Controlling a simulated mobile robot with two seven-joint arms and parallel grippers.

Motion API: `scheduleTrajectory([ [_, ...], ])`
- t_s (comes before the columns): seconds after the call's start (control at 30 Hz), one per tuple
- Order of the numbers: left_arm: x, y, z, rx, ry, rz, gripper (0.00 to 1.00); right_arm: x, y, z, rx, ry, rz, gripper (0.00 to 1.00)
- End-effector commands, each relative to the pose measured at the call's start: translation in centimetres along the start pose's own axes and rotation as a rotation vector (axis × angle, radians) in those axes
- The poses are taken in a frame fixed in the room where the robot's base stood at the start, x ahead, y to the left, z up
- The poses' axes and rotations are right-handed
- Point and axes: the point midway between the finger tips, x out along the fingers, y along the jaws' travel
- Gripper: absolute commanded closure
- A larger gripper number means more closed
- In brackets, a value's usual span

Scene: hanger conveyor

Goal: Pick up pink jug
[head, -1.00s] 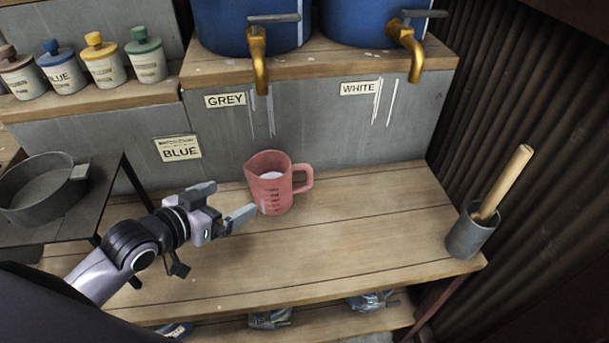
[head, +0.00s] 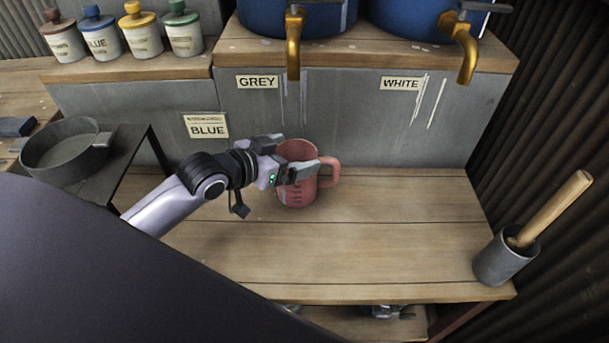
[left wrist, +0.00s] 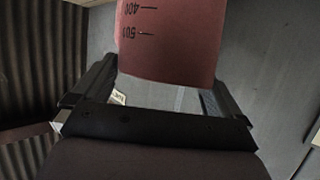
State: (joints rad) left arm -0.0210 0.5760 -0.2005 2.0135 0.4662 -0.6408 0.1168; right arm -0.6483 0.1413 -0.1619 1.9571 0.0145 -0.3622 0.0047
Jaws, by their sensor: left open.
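The pink jug (head: 298,192) stands upright on the wooden bench (head: 340,250), its handle pointing right. My left gripper (head: 299,160) is open at the jug, with one finger behind it and the other in front of its upper body. In the left wrist view the jug (left wrist: 170,42) fills the top middle, between the two fingers, with measuring marks on its side. I cannot tell whether either finger touches it. The near finger and gripper body hide part of the jug's upper left side. My right gripper is not in view.
Blue drums with brass taps (head: 293,55) stand on a shelf above the bench. A grey pot with a wooden-handled tool (head: 506,258) stands at the bench's right end. A dark pan (head: 66,152) sits on the left stand. The bench's front middle is clear.

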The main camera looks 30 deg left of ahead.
Motion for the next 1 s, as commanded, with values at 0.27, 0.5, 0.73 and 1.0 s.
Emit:
scheduleTrajectory([
  [0.27,2.4,0.1,0.0,0.001,-0.001,0.000,0.00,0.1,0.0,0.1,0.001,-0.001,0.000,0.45],
  [0.5,2.4,0.1,0.0,0.001,-0.001,0.000,0.06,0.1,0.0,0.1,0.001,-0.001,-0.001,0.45],
  [0.73,2.4,0.1,0.0,0.001,-0.001,0.000,0.81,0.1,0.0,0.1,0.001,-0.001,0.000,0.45],
  [1.0,2.3,0.1,-0.3,0.002,0.006,0.000,0.88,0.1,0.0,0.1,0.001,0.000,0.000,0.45],
])
